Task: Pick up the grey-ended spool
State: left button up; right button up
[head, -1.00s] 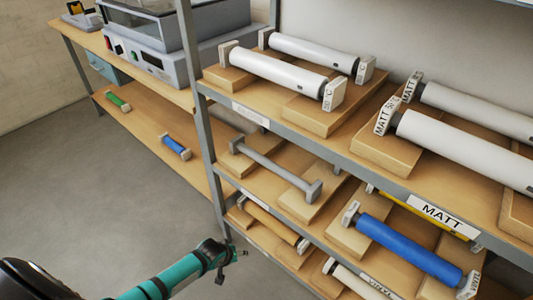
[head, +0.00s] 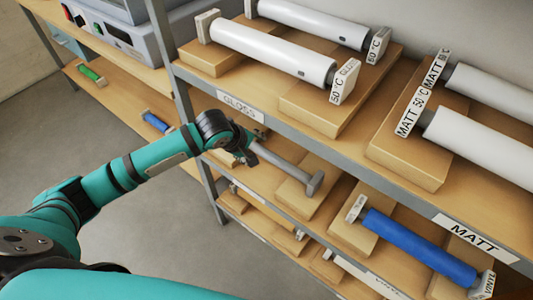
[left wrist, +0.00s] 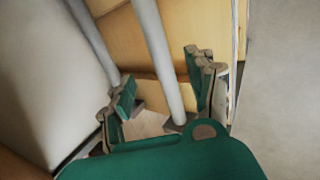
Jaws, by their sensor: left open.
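The grey-ended spool (head: 278,160) is a thin grey roller with square grey ends, lying on wooden supports on the middle shelf. Its near right end shows in the head view; my left gripper (head: 248,156) hides part of its far left end. In the left wrist view the spool (left wrist: 163,60) runs lengthwise between the two fingers of my open left gripper (left wrist: 160,80). The fingers stand apart on either side of it; I cannot tell how far above it they are. A similar grey bar (left wrist: 95,40) runs parallel, left of the fingers. My right gripper is not in view.
The upper shelf, with white rollers (head: 270,50) and a GLOSS label (head: 238,106), overhangs close to my left gripper. A blue roller (head: 420,246) lies right of the spool. A metal post (head: 168,60) stands left. The floor at left is clear.

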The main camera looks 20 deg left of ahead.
aim_at(265, 153)
pick_arm(q)
jog(key=x, duration=0.4)
jog(key=shift+w+f, duration=0.1)
jog(key=shift+f, duration=0.05)
jog(key=shift+w+d+f, duration=0.15)
jog(key=shift+w+f, duration=0.05)
jog(key=shift+f, duration=0.15)
jog(key=x, duration=0.4)
jog(key=shift+d+f, duration=0.25)
jog(key=shift+w+f, duration=0.1)
jog(key=shift+w, duration=0.05)
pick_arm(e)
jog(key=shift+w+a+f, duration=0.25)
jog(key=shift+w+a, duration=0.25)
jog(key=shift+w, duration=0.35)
pick_arm(q)
jog(key=shift+c, duration=0.7)
grip_shut()
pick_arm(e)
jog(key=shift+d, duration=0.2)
